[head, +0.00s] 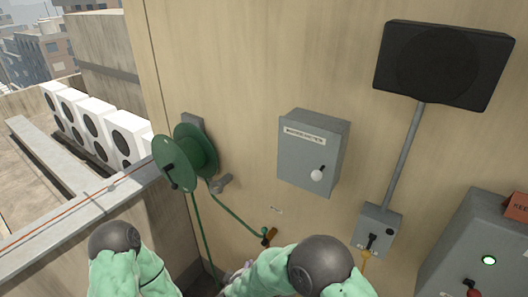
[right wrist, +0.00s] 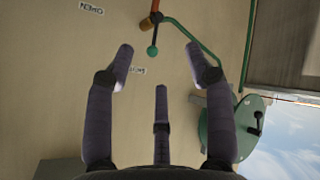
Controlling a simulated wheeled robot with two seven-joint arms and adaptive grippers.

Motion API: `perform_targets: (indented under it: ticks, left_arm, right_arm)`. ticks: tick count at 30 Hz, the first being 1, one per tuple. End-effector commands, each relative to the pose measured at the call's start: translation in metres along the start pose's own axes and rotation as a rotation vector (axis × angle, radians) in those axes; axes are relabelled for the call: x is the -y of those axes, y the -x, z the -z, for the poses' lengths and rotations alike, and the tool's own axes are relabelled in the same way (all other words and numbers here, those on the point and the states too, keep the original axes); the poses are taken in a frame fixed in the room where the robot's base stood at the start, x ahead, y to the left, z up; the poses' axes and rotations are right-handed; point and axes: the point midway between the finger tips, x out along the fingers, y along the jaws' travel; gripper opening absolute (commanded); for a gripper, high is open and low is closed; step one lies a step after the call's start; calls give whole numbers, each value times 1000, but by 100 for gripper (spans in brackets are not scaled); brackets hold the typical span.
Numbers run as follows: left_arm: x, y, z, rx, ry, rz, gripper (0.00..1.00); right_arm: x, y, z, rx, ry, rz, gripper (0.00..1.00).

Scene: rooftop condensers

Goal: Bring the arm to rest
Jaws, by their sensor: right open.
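My left arm (head: 125,270) is at the lower left. Its gripper is out of view.
A green hose reel (head: 178,165) is on the wall, its hose running to a brass-and-orange fitting (head: 268,236). A grey box with a white knob (head: 312,150), a lever switch (head: 376,230) and a larger grey panel (head: 470,250) stand right. A black speaker-like box (head: 440,62) is above.

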Motion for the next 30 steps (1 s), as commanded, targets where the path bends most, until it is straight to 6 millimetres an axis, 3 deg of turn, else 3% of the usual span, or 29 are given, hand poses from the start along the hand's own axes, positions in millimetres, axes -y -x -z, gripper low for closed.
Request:
perform_targets:
  ticks: [8,14,17,21,24,30]
  left_arm:
    - [0,0,1,-2,-1,0,40]
    - [0,0,1,-1,0,0,40]
    - [0,0,1,-1,0,0,40]
    - [0,0,1,-2,-1,0,40]
    - [0,0,1,-2,0,0,40]
    - [0,0,1,-1,0,0,40]
  right_arm:
    - [-8,-27,-36,40,-95,68,54]
    - [-12,-47,-80,100,-210,154,54]
    - [-12,-55,-116,159,-299,220,54]
    - [-6,-55,-183,290,-469,341,54]
    - [3,-44,-226,393,-590,421,54]
    - [19,-14,-281,559,-763,527,54]
